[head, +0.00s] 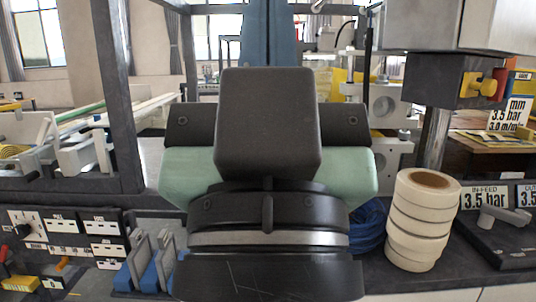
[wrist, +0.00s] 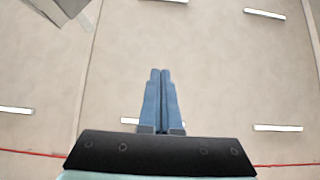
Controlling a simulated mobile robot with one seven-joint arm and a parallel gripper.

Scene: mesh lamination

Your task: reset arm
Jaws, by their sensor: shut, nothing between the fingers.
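My gripper (wrist: 160,75) shows in the wrist view with its two blue fingers side by side and touching, with nothing between them. Behind the fingers the wrist view shows a plain pale surface with bright light strips, like a ceiling. In the head view my own arm fills the middle of the picture, raised close to the camera. The blue fingers (head: 269,35) rise above it and leave the top of the frame. The fingertips are cut off there. The arm hides the middle of the work area.
A stack of cream tape rolls (head: 421,220) stands right of my arm, beside a coiled blue hose (head: 368,228). A control panel (head: 65,237) is at the lower left. A dark upright post (head: 117,95) stands left. A grey machine head (head: 455,80) overhangs the right side.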

